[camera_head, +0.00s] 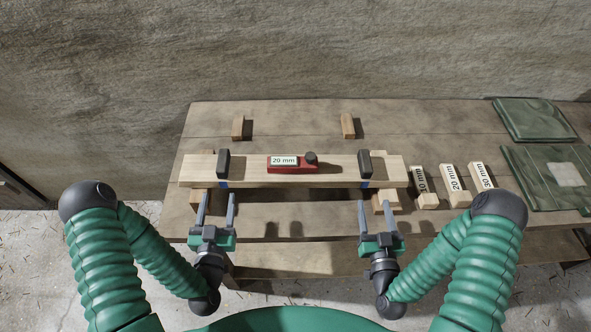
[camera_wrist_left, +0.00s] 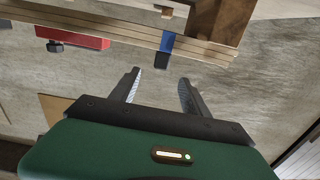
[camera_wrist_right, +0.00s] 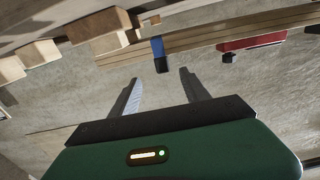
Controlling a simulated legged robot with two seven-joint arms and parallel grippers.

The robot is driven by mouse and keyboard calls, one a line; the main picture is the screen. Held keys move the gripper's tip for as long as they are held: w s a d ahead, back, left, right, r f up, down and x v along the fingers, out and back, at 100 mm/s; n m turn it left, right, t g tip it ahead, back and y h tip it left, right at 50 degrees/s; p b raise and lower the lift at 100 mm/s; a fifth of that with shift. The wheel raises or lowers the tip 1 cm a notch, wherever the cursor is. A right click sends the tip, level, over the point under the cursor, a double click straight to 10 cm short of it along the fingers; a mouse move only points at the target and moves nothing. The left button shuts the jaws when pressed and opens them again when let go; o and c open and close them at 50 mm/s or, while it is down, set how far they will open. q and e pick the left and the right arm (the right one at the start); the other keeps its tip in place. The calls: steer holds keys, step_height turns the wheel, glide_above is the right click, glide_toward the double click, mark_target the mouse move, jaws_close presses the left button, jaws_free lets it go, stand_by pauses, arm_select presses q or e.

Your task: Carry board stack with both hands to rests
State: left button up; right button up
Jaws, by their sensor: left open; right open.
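The board stack (camera_head: 240,171) is a long pale timber stack lying left to right on supports at the table's front. Dark clamps with blue parts sit near its ends, a left clamp (camera_head: 223,163) and a right clamp (camera_head: 365,163). A red block labelled 20 mm (camera_head: 292,163) rests on top. Two small wooden rests (camera_head: 238,126) (camera_head: 348,125) stand behind it. My left gripper (camera_head: 215,197) is open and empty in front of the left clamp; the blue part shows in the left wrist view (camera_wrist_left: 167,42). My right gripper (camera_head: 378,204) is open and empty in front of the right clamp.
The wooden table (camera_head: 300,237) carries several labelled blocks to the right, marked 10 mm (camera_head: 425,187), 20 mm (camera_head: 455,185) and a third (camera_head: 484,180). Green folded sheets (camera_head: 540,120) lie at the far right. The tabletop between the stack and rests is clear.

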arm_select(q)
glide_toward(225, 149)
arm_select(e)
glide_toward(365, 165)
steer(key=w+f, duration=0.2)
steer(key=w, duration=0.1)
steer(key=shift+w+d, duration=0.1)
steer(key=shift+w, duration=0.2)
arm_select(q)
steer(key=w, duration=0.4)
steer(key=w+f, duration=0.1)
steer(key=w, duration=0.1)
steer(key=shift+w+a, duration=0.15)
steer(key=shift+w, duration=0.1)
arm_select(e)
steer(key=w, duration=0.7)
steer(key=shift+w+d+f, duration=0.15)
steer(key=shift+d+f, duration=0.05)
steer(key=shift+f, duration=0.05)
arm_select(q)
steer(key=shift+w, duration=0.3)
arm_select(e)
steer(key=shift+w, duration=0.3)
arm_select(q)
steer(key=shift+w+a, duration=0.15)
steer(key=shift+a, duration=0.05)
arm_select(e)
steer(key=shift+w+a, duration=0.15)
steer(key=shift+a, duration=0.1)
